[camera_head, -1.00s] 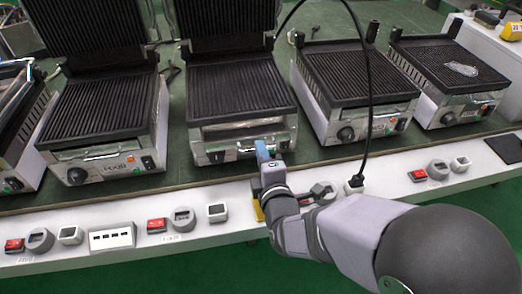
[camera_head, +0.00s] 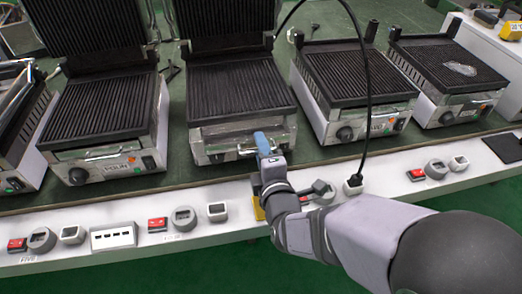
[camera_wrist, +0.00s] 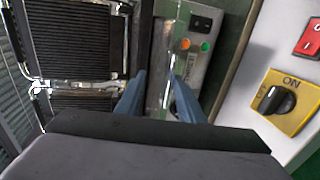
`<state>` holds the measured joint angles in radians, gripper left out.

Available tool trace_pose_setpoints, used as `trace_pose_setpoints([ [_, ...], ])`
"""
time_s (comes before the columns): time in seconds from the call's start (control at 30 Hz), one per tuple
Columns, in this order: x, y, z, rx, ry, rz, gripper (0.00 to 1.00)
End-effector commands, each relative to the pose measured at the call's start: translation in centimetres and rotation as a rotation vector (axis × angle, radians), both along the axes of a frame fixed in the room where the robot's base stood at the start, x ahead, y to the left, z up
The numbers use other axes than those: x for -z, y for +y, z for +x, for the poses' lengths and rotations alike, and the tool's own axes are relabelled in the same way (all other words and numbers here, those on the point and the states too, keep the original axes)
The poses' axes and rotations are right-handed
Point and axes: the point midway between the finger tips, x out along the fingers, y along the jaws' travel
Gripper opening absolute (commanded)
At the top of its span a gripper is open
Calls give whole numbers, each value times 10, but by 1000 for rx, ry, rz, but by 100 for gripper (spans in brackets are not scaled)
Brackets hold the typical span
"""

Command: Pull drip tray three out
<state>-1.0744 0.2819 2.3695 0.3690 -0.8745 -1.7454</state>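The third grill (camera_head: 238,92) from the left has a ridged black plate and a silver front. Drip tray three (camera_head: 215,146) is a metal piece at that front, below the plate; how far it is out is hard to tell. My gripper (camera_head: 262,146) is at the right half of this front, by a pale handle-like bar. In the wrist view, my two blue fingers (camera_wrist: 158,88) stand apart at the grill front, with a grey metal strip (camera_wrist: 165,50) between and beyond them. Contact with the tray is not clear, since my gripper body hides the lower part.
A control panel with a black switch and green and orange lamps (camera_wrist: 195,45) lies right of the fingers. A yellow knob plate (camera_wrist: 285,102) and a red switch (camera_wrist: 311,38) sit on the white ledge. A black cable (camera_head: 369,90) hangs right of the grill.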

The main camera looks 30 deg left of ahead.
Motion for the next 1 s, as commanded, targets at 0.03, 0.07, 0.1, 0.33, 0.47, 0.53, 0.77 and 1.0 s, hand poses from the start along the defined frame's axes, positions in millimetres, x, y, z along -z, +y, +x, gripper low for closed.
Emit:
trace_pose_setpoints([
  [0.03,-23,3,2,1,-19,25,26],
  [0.07,-29,3,2,1,-21,27,26],
  [0.1,-38,3,3,1,-24,30,26],
  [0.33,-74,4,3,1,-28,32,74],
  [0.47,-86,4,3,-1,-28,30,82],
  [0.53,-89,4,2,-2,-29,29,82],
  [0.77,-90,4,2,-3,-26,26,26],
  [1.0,-78,1,0,0,-18,16,26],
])
